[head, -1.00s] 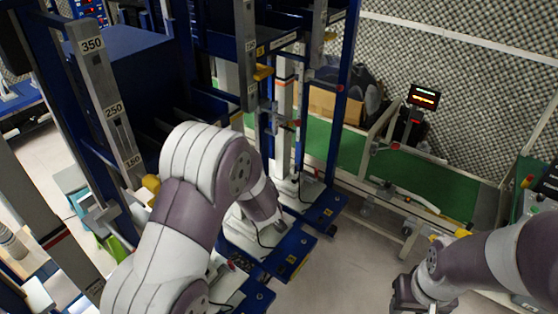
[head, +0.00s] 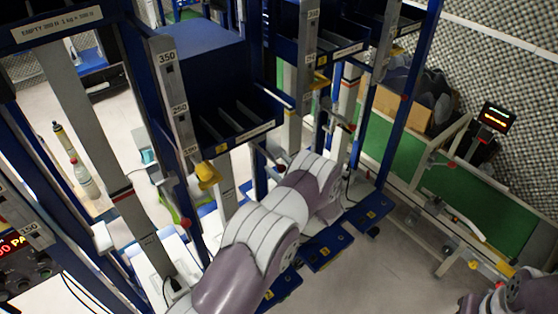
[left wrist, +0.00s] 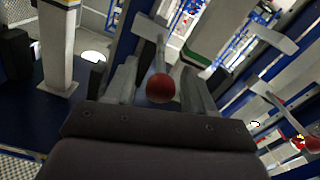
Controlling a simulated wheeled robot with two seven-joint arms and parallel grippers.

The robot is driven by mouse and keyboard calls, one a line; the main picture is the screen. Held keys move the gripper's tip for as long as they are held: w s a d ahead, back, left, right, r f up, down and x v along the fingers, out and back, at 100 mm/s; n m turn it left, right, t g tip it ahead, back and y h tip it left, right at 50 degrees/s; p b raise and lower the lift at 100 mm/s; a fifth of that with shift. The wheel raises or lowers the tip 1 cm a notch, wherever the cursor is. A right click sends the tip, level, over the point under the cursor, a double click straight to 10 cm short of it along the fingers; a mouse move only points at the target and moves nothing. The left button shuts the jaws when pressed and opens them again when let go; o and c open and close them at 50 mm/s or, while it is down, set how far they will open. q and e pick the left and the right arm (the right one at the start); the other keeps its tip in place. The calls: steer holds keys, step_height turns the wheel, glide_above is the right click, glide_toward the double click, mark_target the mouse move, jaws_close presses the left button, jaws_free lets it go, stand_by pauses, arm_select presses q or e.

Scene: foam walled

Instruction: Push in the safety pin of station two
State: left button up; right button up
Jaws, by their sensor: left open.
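In the left wrist view my left gripper (left wrist: 158,78) is open. A red ball knob (left wrist: 160,88) on a grey rod shows between its fingers; I cannot tell whether they touch it. In the head view my left arm reaches into the blue stations, and its fingers are hidden. I cannot tell which is station two's safety pin. My right gripper (head: 470,302) is partly cut off at the lower right.
A blue divided tray (head: 225,125) hangs between posts. A green conveyor (head: 480,205) and a lit display (head: 497,117) are at the right. Bare floor (head: 385,270) lies in front.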

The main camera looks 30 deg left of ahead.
arm_select(q)
steer(key=shift+w+a, duration=0.1)
steer(key=shift+a, duration=0.3)
steer(key=shift+d, duration=0.1)
steer(key=shift+c, duration=0.3)
